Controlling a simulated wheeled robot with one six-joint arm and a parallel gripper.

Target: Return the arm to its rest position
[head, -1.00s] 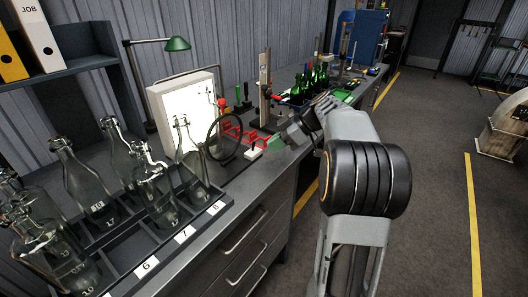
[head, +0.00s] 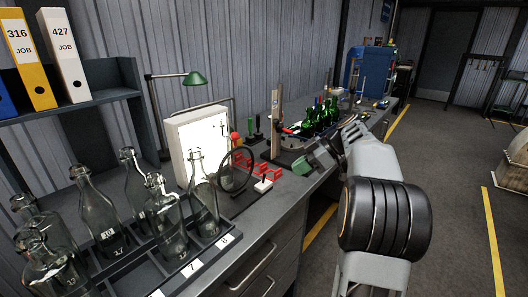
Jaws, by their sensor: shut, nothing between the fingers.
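My gripper (head: 312,163) is at the end of my grey arm, in the middle of the head view, over the front edge of the workbench (head: 252,222). The arm bends back towards me through a large black joint on the right. The bench top below the gripper is partly hidden by the arm.
Clear swing-top bottles (head: 205,195) stand in a numbered rack at front left.

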